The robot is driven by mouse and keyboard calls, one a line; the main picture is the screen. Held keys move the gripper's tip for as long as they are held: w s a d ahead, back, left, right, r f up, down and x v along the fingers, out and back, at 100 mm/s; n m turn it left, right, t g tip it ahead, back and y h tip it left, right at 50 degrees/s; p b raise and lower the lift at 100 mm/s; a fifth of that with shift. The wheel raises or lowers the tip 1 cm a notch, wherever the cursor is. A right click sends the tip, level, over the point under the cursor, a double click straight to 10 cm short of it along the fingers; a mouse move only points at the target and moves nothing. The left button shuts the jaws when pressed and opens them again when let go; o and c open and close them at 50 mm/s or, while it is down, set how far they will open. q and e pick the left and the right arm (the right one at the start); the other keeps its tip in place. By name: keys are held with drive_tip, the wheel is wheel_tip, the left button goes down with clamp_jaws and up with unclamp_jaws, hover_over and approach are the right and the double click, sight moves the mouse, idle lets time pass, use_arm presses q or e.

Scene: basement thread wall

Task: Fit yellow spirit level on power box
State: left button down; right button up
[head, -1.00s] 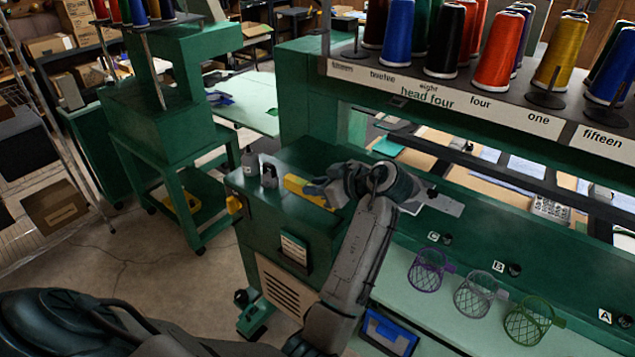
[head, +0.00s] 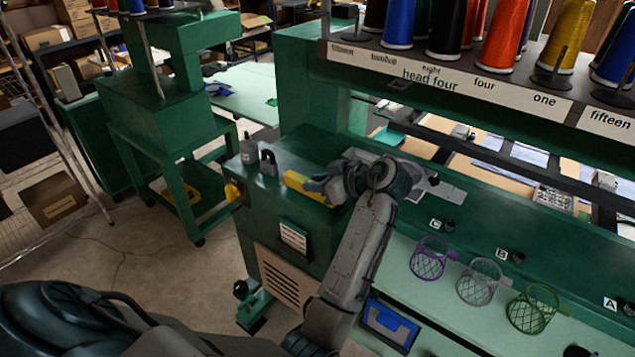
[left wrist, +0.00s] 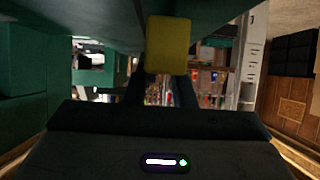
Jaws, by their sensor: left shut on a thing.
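The yellow spirit level (head: 305,186) is held by my left gripper (head: 320,186) over the front right part of the green power box's top (head: 295,152). Its left end sticks out past the fingers. I cannot tell whether it touches the box. In the left wrist view the level (left wrist: 168,45) shows as a yellow block at the fingertips. The fingers hide its other end in the head view. My right gripper is not in view.
A grey padlock (head: 268,163) and a grey block (head: 249,152) stand on the box top, left of the level. Wire baskets (head: 478,282) hang at the right. Thread cones (head: 448,28) stand above.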

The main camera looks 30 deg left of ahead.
use_arm(q)
drive_tip(key=shift+f, duration=0.1)
drive_tip(key=shift+f+b, duration=0.25)
drive_tip(key=shift+b, duration=0.05)
drive_tip(key=c, duration=1.1)
unclamp_jaws()
drive_tip(key=shift+r, duration=0.1)
